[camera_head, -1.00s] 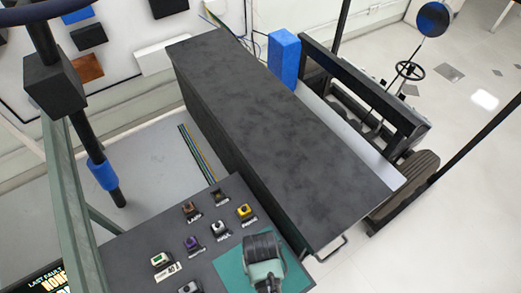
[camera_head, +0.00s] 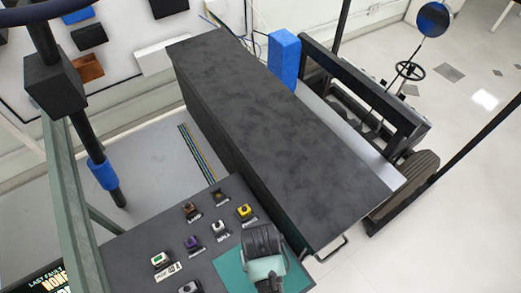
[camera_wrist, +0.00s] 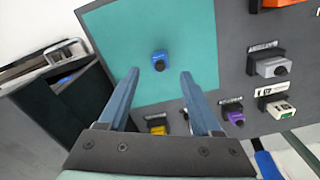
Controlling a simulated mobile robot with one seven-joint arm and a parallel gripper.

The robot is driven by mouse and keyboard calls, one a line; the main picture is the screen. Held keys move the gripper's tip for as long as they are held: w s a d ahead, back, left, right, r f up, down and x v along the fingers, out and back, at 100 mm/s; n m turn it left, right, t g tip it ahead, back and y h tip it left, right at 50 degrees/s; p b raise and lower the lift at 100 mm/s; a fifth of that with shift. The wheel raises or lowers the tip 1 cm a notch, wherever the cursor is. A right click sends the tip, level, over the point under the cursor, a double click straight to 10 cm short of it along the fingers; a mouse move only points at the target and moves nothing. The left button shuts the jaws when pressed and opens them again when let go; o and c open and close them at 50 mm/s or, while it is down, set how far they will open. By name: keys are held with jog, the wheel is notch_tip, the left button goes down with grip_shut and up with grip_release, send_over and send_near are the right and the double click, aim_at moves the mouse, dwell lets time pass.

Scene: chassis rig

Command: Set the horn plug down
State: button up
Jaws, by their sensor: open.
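A small blue plug with a dark round end, which I take to be the horn plug (camera_wrist: 159,62), rests on the teal mat (camera_wrist: 110,35) in the wrist view. My gripper (camera_wrist: 158,75) is open, with one blue-grey finger on each side of the plug's line. The fingertips show just below the plug in the picture, with clear gaps to it. In the head view my gripper (camera_head: 264,265) is over the teal mat (camera_head: 229,268) and hides the plug.
Several labelled plugs stand on the dark panel beside the mat, among them a yellow one (camera_head: 245,211), a purple one (camera_head: 192,243) and a white-green one (camera_head: 159,259). A long dark cabinet (camera_head: 280,140) rises just behind the panel.

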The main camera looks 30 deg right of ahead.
notch_tip(320, 180, up, 8)
jog(key=shift+f, duration=0.2)
jog(key=w+r+n+t+h, duration=0.15)
jog(key=w+r+t, duration=0.55)
jog(key=w+r, duration=0.85)
jog(key=w+a+r+t, duration=0.1)
jog(key=w+r+t, duration=0.25)
jog(key=r, duration=0.45)
jog(key=w+a+r+t, duration=0.1)
jog(key=w+r+t, duration=0.25)
jog(key=r, duration=0.35)
jog(key=s+a+r+n+t, duration=0.15)
jog(key=r+t, duration=0.25)
jog(key=r, duration=0.8)
jog(key=s+a+r+t, duration=0.1)
jog(key=a+r+t, duration=0.25)
jog(key=r, duration=0.85)
jog(key=s+a+r+n+t+y, duration=0.1)
jog(key=s+a+r+t, duration=0.1)
jog(key=s+r+t, duration=0.4)
jog(key=s+r, duration=0.3)
jog(key=r, duration=0.4)
jog(key=shift+a, duration=0.3)
jog(key=shift+s+y, duration=0.1)
jog(key=shift+y, duration=0.15)
